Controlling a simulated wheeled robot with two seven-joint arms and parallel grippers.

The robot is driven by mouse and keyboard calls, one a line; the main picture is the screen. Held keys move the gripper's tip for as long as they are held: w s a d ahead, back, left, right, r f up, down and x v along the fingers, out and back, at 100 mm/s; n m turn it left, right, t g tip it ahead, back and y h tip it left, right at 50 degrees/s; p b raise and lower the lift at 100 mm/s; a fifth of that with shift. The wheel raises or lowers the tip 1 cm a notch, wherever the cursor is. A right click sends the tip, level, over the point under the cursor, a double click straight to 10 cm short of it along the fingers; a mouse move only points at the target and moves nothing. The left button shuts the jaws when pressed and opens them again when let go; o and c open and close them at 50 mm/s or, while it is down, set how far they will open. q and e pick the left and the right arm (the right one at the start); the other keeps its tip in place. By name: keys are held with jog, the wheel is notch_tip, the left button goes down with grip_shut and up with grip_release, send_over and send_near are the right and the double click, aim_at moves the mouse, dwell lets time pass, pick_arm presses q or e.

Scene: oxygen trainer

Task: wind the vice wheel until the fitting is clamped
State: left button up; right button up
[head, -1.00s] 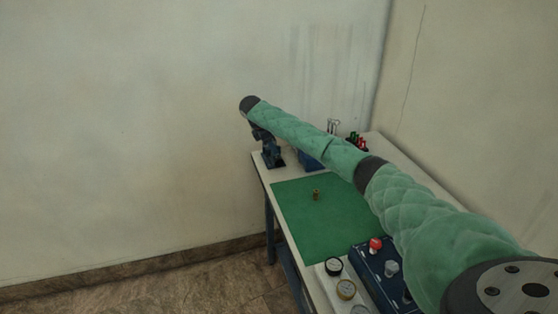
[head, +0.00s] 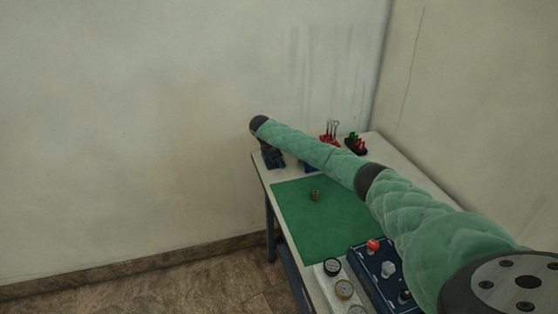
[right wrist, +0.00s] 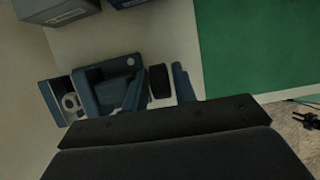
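The wheel is not clearly identifiable. My left gripper is out of view.
A blue control box (head: 375,270) with a red knob and several round gauges (head: 344,289) sit at the near end of the bench. Red-handled tools (head: 328,138) and a dark holder of red and green parts (head: 355,145) stand at the back. Walls lie close behind.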

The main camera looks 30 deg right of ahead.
grip_shut()
jog(key=shift+y, duration=0.3)
